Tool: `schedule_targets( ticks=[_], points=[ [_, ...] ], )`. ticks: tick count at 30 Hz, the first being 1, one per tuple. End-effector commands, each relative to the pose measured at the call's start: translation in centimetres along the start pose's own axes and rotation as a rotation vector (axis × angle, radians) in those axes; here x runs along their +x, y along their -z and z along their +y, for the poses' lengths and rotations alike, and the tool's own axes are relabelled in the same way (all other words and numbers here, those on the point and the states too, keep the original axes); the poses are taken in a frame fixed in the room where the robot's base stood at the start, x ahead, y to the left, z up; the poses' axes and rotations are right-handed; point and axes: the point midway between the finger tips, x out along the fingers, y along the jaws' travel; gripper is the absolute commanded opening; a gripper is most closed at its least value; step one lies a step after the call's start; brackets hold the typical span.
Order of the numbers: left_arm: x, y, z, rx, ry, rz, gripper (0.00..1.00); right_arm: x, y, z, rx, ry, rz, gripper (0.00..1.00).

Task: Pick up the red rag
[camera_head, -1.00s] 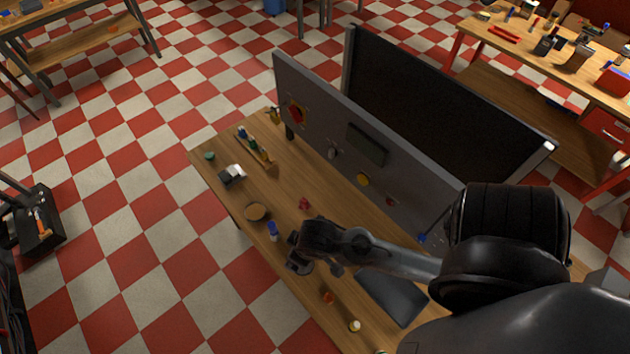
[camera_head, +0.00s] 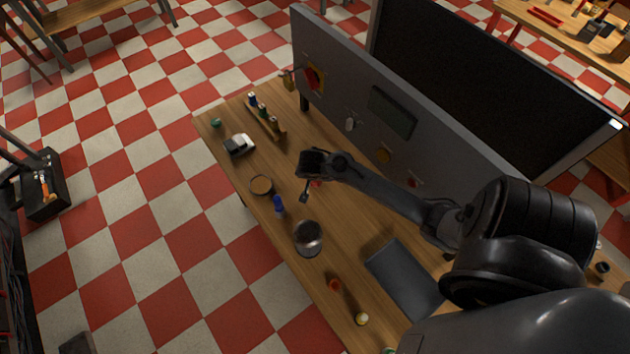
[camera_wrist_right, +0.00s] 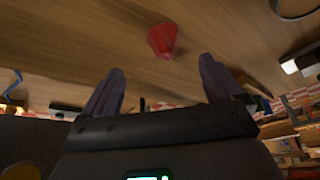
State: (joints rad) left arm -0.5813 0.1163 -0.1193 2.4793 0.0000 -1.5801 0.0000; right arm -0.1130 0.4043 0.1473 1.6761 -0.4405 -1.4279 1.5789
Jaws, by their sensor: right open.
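The red rag (camera_wrist_right: 163,40) is a small crumpled piece on the wooden table. In the right wrist view it lies just beyond the fingertips, roughly centred between them. My right gripper (camera_wrist_right: 160,66) has its two dark fingers spread apart with nothing between them. In the head view the right gripper (camera_head: 304,194) hangs over the table, and only a bit of the rag (camera_head: 316,183) shows beside it, mostly hidden by my arm. My left gripper is in neither view.
A grey upright panel (camera_head: 350,75) with knobs runs along the table's far side. On the table (camera_head: 222,160) are a round brown dish (camera_head: 262,185), a blue item (camera_head: 279,205), a shiny round object (camera_head: 308,236) and a dark flat slab (camera_head: 404,280).

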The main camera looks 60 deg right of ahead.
Motion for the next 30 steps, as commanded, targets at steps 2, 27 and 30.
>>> schedule_targets(
  ticks=[2, 27, 30],
  points=[
    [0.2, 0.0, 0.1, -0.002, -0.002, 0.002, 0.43, 1.2, 0.0, 0.0, -0.004, -0.002, 0.001, 0.93],
    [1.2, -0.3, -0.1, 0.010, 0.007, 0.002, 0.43, 8.1, 0.3, -0.6, -0.004, -0.001, 0.001, 0.93],
    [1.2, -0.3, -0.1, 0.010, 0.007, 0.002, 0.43, 8.1, 0.3, -0.7, -0.003, 0.000, 0.001, 0.93]
  ],
)
